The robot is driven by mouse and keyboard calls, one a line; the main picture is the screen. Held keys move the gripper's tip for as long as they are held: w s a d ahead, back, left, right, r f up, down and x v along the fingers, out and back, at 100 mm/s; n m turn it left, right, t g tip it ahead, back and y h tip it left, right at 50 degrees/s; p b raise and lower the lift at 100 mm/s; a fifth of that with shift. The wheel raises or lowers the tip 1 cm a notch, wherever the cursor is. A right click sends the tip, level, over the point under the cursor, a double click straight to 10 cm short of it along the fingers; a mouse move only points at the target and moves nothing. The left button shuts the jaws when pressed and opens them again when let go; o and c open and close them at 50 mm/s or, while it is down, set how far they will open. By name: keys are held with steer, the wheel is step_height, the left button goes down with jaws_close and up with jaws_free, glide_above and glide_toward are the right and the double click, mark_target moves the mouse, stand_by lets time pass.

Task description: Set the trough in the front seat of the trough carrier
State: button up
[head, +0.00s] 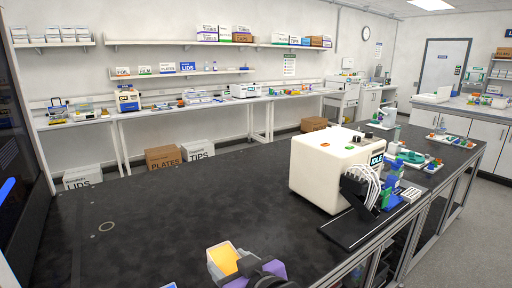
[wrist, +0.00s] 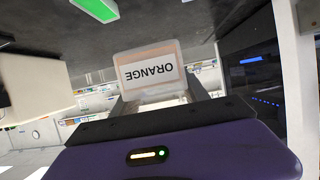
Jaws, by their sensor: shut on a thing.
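My gripper (head: 246,266) is at the bottom of the head view, above the near part of the black bench. It is shut on the trough (head: 223,257), a small pale box with orange-yellow inside. In the wrist view the trough (wrist: 150,70) is between the fingers of my gripper (wrist: 157,98), with a white label reading ORANGE that appears upside down. The trough is held clear of the bench top. I cannot clearly pick out the trough carrier or its front seat in either view.
A cream machine (head: 335,170) with an IDLE display and tubes stands on the black bench (head: 190,205), right of my gripper. Blue and green labware (head: 392,180) and small trays (head: 420,162) lie beyond it. The bench's left and middle are mostly clear. A dark cabinet (head: 22,150) stands at left.

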steer(key=s+d+f+m+t+h, duration=0.2)
steer(key=d+f+m+h, duration=0.2)
steer(key=d+f, duration=1)
steer(key=s+d+f+m+h, duration=0.2)
steer(key=s+d+f+h, duration=0.1)
steer(key=s+d+f, duration=0.8)
step_height(320, 180, down, 4)
steer(key=shift+s+d+f+m, duration=0.1)
steer(key=shift+s+d+m, duration=0.15)
steer(key=shift+s, duration=0.5)
